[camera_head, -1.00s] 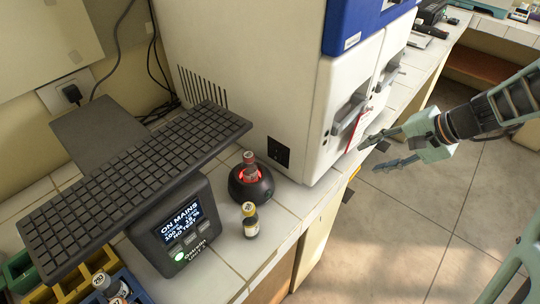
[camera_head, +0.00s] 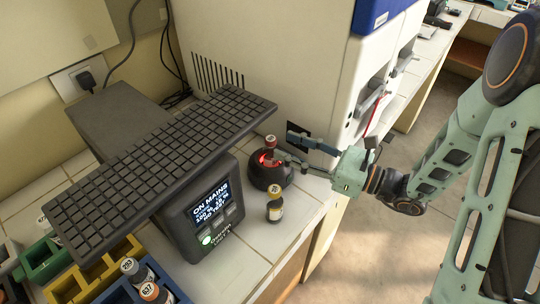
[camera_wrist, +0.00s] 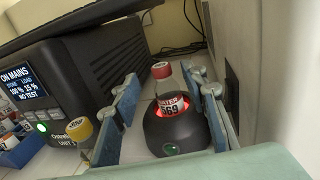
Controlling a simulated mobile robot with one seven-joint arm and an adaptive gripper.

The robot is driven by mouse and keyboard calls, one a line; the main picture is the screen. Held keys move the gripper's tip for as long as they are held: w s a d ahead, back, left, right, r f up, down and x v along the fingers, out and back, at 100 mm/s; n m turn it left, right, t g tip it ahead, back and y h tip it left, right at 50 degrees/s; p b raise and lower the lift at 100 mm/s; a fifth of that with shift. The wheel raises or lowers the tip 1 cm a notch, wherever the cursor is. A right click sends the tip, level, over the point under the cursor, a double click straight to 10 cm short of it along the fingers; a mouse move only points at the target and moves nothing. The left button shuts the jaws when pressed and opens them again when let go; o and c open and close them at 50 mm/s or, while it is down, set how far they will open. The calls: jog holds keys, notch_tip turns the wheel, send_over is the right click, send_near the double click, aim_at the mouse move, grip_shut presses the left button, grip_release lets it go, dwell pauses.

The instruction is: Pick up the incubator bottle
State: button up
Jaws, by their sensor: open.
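The incubator bottle (camera_head: 270,146) has a red cap and stands upright in a round black incubator (camera_head: 258,176) that glows red inside.
A yellow-capped bottle (camera_head: 275,204) stands just in front of the incubator. A UPS unit (camera_head: 212,215) carries a black keyboard (camera_head: 160,165) to the left. A white cabinet (camera_head: 270,70) rises behind. Coloured racks (camera_head: 75,285) with bottles sit at front left.

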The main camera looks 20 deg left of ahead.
aim_at(271, 138)
jog(key=shift+w+a+f, duration=0.15)
jog(key=shift+a, duration=1.25)
jog(key=shift+w+a+f, duration=0.1)
jog(key=shift+w+a, duration=0.05)
jog(key=shift+a, duration=1.25)
grip_shut()
